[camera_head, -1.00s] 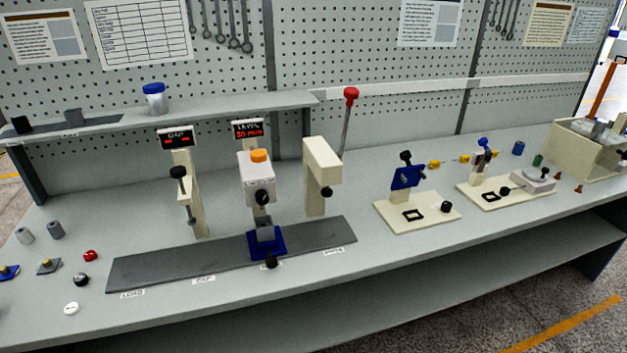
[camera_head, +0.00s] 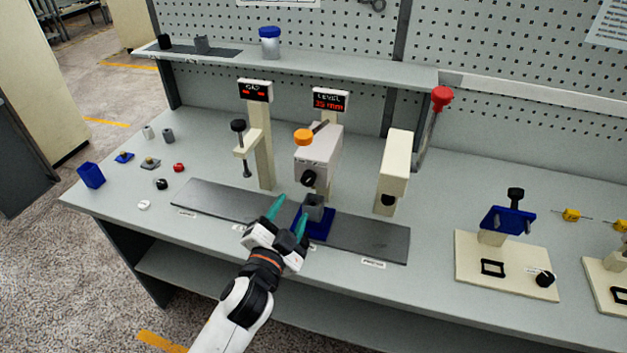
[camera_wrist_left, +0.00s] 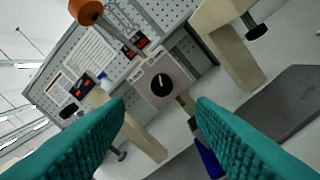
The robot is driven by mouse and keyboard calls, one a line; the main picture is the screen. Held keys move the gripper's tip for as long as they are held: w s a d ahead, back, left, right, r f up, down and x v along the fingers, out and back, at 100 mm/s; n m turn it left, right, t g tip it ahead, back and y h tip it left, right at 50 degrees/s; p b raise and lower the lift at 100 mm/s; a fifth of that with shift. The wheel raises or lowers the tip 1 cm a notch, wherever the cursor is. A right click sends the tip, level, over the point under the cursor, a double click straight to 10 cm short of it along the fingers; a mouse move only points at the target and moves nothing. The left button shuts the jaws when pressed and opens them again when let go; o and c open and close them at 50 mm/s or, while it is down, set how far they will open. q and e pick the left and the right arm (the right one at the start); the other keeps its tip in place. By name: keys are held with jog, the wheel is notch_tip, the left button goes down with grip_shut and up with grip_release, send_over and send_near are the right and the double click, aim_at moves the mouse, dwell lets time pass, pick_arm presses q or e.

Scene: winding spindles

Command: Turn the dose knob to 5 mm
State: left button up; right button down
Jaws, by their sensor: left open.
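The dose knob (camera_head: 308,178) is a black round knob on the front of the pale dispenser head (camera_head: 320,150), which has an orange cap on top. It also shows in the left wrist view, as a black knob (camera_wrist_left: 161,85) with a pale pointer line on a light face. The level display (camera_head: 330,100) above has red digits, too small to read surely. My left gripper (camera_head: 289,216) is open and empty, its teal fingers pointing up toward the dispenser, in front of and below the knob. In the wrist view the knob sits beyond the gap between the fingers, untouched.
A blue fixture with a grey cup (camera_head: 313,207) stands on the dark rail (camera_head: 220,200) below the knob, close beside the fingers. A gap post (camera_head: 262,150) is to the left, a cream press (camera_head: 394,170) with a red-tipped lever (camera_head: 442,98) to the right.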

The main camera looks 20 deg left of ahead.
aim_at(307, 182)
pick_arm(q)
jog(key=w, duration=0.2)
jog(key=w+p, duration=0.1)
jog(key=w, duration=0.5)
jog(key=shift+d, duration=0.35)
jog(key=shift+w+p, duration=0.3)
jog(key=shift+w, duration=0.4)
pick_arm(e)
jog(key=shift+d+r, duration=0.25)
jog(key=shift+r, duration=0.25)
jog(key=shift+d+r, duration=0.25)
jog(key=shift+r, duration=0.25)
pick_arm(q)
jog(key=shift+c, duration=0.5)
